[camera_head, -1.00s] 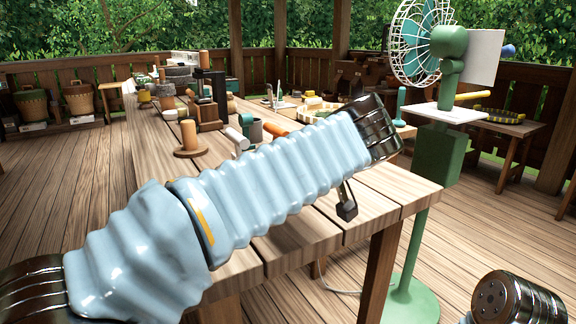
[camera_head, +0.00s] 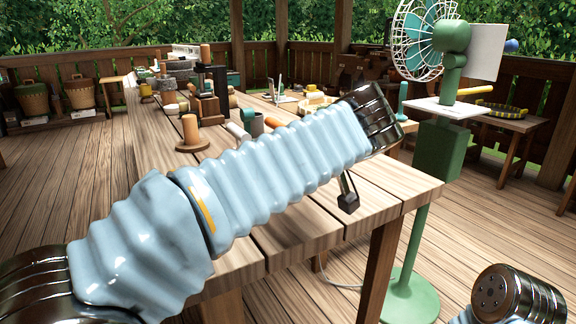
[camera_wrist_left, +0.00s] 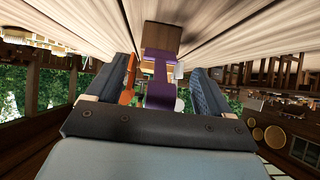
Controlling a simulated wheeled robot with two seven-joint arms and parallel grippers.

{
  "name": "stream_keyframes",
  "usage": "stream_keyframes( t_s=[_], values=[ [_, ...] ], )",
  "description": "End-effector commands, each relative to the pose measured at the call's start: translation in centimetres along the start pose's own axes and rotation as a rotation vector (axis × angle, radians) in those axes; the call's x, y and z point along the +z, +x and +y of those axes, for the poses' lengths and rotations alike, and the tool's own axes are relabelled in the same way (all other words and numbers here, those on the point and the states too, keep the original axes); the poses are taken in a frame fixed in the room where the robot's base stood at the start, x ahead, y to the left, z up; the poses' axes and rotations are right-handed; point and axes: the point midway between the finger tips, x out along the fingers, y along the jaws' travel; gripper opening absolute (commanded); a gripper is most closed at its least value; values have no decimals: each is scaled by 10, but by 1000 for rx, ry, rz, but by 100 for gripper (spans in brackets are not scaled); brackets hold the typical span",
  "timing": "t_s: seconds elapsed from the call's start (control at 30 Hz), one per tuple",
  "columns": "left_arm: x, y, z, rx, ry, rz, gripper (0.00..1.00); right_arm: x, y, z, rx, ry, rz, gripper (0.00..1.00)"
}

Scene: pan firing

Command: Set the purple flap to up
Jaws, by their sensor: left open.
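In the left wrist view, the purple flap (camera_wrist_left: 160,92) hangs below a brown wooden block (camera_wrist_left: 163,37) under pale planks. My left gripper (camera_wrist_left: 158,75) is open, with one dark finger on either side of the purple flap in this picture. I cannot tell whether either finger touches it. An orange piece (camera_wrist_left: 128,78) shows by the left finger and a small white piece (camera_wrist_left: 178,70) beside the flap. In the head view my left arm crosses the table; its gripper and the flap cannot be made out there. My right gripper is not visible.
The long wooden table (camera_head: 290,240) holds a wooden peg on a round base (camera_head: 191,133), a dark upright stand (camera_head: 212,95) and several small items. A green pedestal fan (camera_head: 437,150) stands right of the table. The floor in front is clear.

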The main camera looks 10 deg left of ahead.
Motion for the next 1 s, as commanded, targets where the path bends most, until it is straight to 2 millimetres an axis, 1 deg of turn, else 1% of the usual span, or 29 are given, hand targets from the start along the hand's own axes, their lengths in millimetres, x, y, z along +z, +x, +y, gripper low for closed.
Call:
stream_keyframes(
  t_s=[0.07,0.17,0.4,0.5,0.6,0.77,1.0],
  values=[
    [0,-8,1,2,1,1,81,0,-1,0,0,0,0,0],
    [0,-26,1,5,0,1,81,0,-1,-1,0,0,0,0],
    [-1,-86,1,5,0,1,81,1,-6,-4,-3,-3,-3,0],
    [-1,-107,1,4,1,1,81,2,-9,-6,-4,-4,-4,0],
    [-1,-122,1,2,0,1,81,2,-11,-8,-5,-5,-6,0],
    [0,-135,0,1,0,0,81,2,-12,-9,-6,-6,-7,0],
    [0,-136,0,0,1,0,81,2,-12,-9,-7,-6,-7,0]
  ],
)
